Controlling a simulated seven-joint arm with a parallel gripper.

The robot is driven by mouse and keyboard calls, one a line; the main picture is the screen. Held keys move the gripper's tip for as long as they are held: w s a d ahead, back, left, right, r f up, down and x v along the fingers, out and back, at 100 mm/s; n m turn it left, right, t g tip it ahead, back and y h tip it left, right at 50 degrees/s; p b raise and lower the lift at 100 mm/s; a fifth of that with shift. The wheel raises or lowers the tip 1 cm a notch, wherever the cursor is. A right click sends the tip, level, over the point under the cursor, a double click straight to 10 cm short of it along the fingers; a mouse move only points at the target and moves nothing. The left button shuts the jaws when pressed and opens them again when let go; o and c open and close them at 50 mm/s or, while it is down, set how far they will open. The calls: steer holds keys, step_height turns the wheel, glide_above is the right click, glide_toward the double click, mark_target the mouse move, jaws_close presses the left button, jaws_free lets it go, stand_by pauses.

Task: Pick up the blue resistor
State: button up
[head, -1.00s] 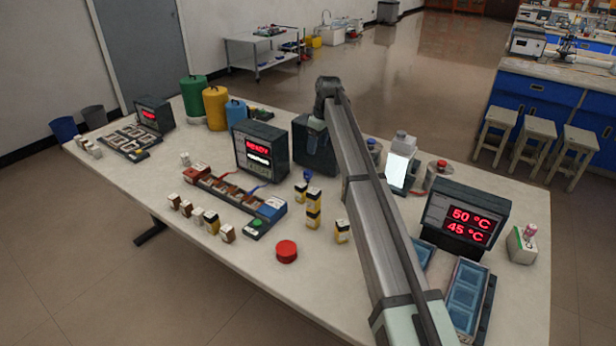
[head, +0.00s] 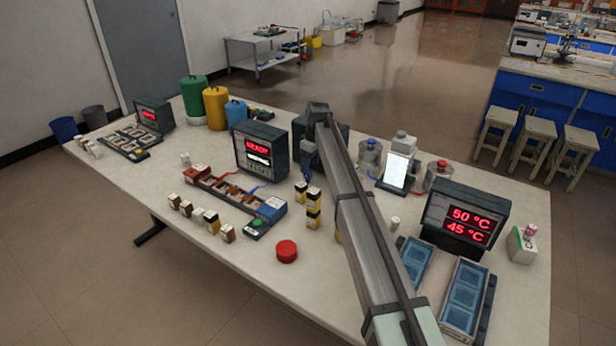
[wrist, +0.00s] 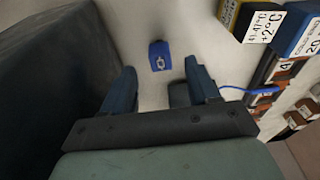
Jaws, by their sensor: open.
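The blue resistor is a small blue block with a white symbol on its face (wrist: 159,57). In the wrist view it lies on the pale table just beyond my fingertips, roughly centred between them. In the head view a small blue piece (head: 308,177), which looks like the same block, stands behind the yellow-and-black blocks. My gripper (wrist: 160,80) is open, with one blue-grey finger on each side and nothing between them. In the head view its end (head: 307,155) is close to the blue piece, with its fingers hard to make out.
A large dark box (wrist: 45,85) stands close on the left in the wrist view. Yellow-and-black blocks (head: 313,208) and a rack with a blue end (head: 271,208) are nearby. A blue wire (wrist: 250,90) runs to the rack. A red button (head: 287,251) stands in front.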

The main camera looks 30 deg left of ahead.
mark_target(308, 177)
steer(key=shift+a+f, duration=0.25)
steer(key=shift+f, duration=0.95)
steer(key=shift+a+f, duration=0.2)
steer(key=shift+f, duration=0.95)
steer(key=shift+c, duration=0.4)
steer(key=c, duration=1)
steer(key=shift+o, duration=0.2)
steer(key=shift+r, duration=0.1)
